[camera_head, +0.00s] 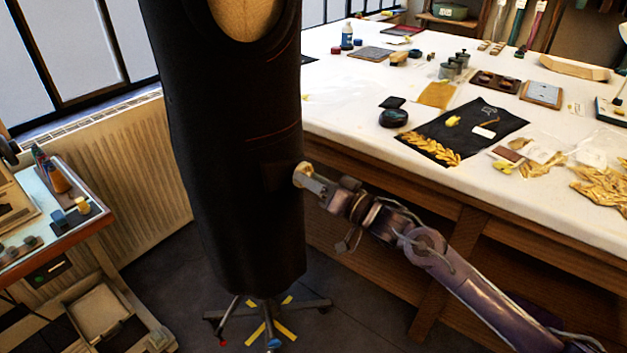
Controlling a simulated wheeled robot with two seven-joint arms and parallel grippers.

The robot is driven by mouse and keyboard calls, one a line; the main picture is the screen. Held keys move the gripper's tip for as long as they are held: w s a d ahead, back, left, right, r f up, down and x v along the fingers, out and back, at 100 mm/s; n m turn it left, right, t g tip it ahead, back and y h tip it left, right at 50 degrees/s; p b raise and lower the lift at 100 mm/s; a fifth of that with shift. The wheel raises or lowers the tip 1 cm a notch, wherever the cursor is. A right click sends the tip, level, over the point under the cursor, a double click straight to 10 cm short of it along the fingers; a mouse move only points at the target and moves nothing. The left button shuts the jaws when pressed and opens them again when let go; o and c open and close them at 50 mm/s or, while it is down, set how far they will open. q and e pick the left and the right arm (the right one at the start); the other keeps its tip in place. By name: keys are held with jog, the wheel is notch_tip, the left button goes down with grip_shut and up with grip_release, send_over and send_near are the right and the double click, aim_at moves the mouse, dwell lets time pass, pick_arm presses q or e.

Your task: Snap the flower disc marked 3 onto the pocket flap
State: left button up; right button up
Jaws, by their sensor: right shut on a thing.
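A long black garment (235,120) hangs on a dress form in the middle of the view. A dark pocket flap (280,176) shows faintly near its right edge; its outline is hard to make out against the black cloth. My right gripper (304,180) comes in from the lower right and is shut on a small pale gold flower disc (299,173). The disc is at the garment's right edge, beside the flap. I cannot tell whether it touches the cloth, and no number on it can be read. My left gripper is not in view.
A white-covered table (345,125) fills the right side, with a black cloth (480,125), gold trims and small tools. A wheeled stand (268,320) carries the form. A side cart (50,235) stands at left. Open floor lies around the stand.

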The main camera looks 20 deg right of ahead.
jog(key=shift+w+a, duration=0.25)
jog(key=shift+w, duration=0.05)
dwell(0.4)
jog(key=o, duration=1.5)
jog(key=r+p+v, duration=0.1)
jog(key=p+v, duration=0.3)
jog(key=v, duration=0.4)
jog(key=shift+d+p, duration=0.2)
jog(key=shift+p, duration=0.1)
jog(key=shift+w+f, duration=0.1)
